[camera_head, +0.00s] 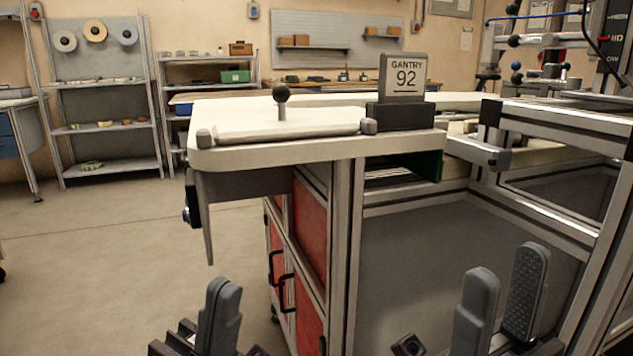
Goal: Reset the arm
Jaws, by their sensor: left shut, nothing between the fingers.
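My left gripper (218,315) shows at the bottom of the head view, left of the red-fronted cabinet. Its two grey fingers are together and hold nothing. My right gripper (502,303) is at the bottom right, in front of the grey panel under the gantry frame. Its two ribbed fingers stand apart with an empty gap between them. Both grippers point upward in the picture, below the level of the worktop (215,158). The wrists and most of both arms are out of view.
The red cabinet (309,230) and metal frame (600,210) are close ahead. Tape reels (95,31) hang at the back left. The left floor is clear.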

